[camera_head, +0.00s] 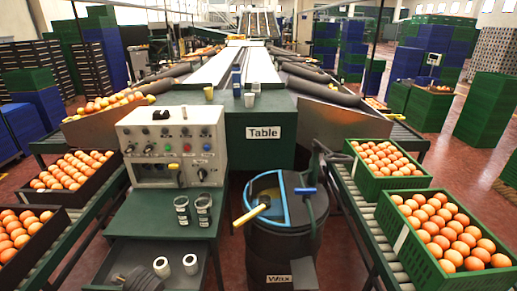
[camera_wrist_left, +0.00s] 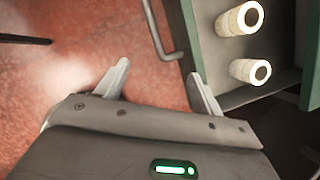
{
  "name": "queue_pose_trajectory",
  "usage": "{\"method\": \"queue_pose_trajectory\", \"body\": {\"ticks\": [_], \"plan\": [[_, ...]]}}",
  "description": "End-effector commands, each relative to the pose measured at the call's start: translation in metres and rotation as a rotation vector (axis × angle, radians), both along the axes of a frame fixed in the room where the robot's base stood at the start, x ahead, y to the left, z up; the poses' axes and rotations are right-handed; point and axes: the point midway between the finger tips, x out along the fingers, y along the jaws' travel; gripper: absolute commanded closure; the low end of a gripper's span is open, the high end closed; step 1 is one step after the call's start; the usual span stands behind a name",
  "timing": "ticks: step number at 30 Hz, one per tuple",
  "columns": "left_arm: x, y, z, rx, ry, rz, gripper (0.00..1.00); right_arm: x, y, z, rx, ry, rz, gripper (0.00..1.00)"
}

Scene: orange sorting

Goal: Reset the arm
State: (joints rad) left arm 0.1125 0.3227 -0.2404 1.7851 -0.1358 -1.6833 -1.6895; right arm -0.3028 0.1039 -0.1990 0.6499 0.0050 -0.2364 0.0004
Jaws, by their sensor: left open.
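My left gripper (camera_wrist_left: 159,68) shows in the left wrist view with its two pale fingers spread wide apart and nothing between them. It is over the red floor (camera_wrist_left: 85,70), beside a green-sided shelf (camera_wrist_left: 205,30) that holds two white rolls (camera_wrist_left: 240,18). In the head view a dark grey part at the bottom edge, left of the rolls (camera_head: 161,267), looks like my left arm or gripper; its fingers cannot be made out there. My right gripper is in neither view.
A wax barrel (camera_head: 283,235) stands at centre. Green crates of oranges (camera_head: 399,236) line the right conveyor; dark trays of oranges (camera_head: 122,172) line the left. A thin metal handle (camera_wrist_left: 157,30) is close to the gripper.

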Motion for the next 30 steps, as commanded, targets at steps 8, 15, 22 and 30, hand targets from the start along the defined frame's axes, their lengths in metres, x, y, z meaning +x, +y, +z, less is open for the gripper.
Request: {"method": "queue_pose_trajectory", "body": {"ticks": [8,15,22,30], "plan": [[-0.032,-0.026,-0.007,-0.115,-0.079,0.208,0.32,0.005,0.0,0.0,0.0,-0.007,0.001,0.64],[-0.082,-0.052,-0.008,-0.278,-0.172,0.542,0.32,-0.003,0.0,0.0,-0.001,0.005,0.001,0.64],[-0.14,-0.076,0.003,-0.468,-0.254,0.982,0.32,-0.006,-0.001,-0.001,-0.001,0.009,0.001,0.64],[-0.192,-0.09,0.024,-0.626,-0.309,1.428,0.32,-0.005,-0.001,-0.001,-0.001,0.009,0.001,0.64]]}}
